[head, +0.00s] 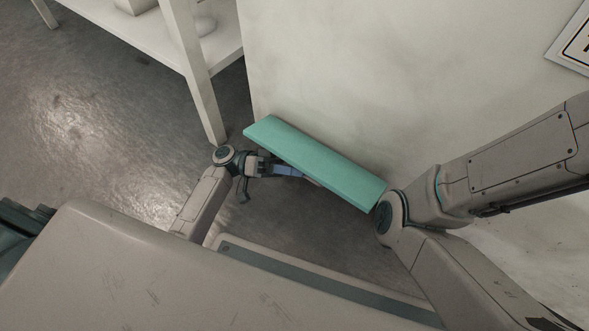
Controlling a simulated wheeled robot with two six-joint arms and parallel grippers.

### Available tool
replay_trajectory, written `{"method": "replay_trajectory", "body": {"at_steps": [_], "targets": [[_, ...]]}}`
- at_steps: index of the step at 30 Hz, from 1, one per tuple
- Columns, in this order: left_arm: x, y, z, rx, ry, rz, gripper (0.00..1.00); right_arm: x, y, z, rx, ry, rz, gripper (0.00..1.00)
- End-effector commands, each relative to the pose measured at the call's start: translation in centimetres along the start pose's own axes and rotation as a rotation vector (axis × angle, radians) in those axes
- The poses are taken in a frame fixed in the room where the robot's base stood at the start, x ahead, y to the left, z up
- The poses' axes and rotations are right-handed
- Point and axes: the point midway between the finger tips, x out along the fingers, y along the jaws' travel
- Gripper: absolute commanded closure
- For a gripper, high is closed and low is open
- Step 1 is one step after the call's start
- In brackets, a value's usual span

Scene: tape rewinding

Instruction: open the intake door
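A teal panel (315,162) juts out from the pale wall in the middle of the head view. It is long and slants down to the right. It seems to be the intake door or a ledge on it; I cannot tell which, nor how far it stands open. My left gripper (275,169) is at the panel's left part, close to its front edge and partly below it. The panel hides part of its fingers, so I cannot tell whether it is open, shut or touching. My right arm comes in from the right, but its gripper is not in view.
A pale wall or cabinet side (370,80) rises behind the panel. A white shelf rack (185,45) with a leg near the wall stands at the upper left. A framed sign (573,45) hangs at the upper right. The grey floor (90,130) at left is clear.

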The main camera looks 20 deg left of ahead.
Motion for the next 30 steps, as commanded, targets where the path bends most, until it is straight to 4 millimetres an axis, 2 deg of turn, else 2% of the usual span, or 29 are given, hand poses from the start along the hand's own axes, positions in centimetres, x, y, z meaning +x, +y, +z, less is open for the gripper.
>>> {"method": "replay_trajectory", "body": {"at_steps": [1,3,13,17,24,30], "targets": [[0.0,0.1,-0.1,0.002,0.000,0.001,0.79,0.0,0.0,0.0,0.000,0.000,0.000,0.42],[0.0,0.1,-0.1,0.002,0.000,0.001,0.67,0.0,0.0,0.0,0.000,0.001,0.000,0.42],[-0.6,0.1,-0.1,0.000,-0.001,-0.001,0.67,0.3,-0.1,0.1,0.000,0.001,0.000,0.42],[-2.5,0.3,-0.3,-0.001,-0.001,-0.003,0.67,1.1,-0.3,0.6,0.000,0.001,0.000,0.42],[-7.5,0.2,-0.3,-0.002,0.000,-0.004,0.67,2.5,-0.7,1.3,-0.001,0.002,0.000,0.42],[-10.1,0.1,-0.2,-0.001,0.000,-0.001,0.67,2.9,-0.9,1.5,-0.002,0.003,-0.001,0.42]]}}
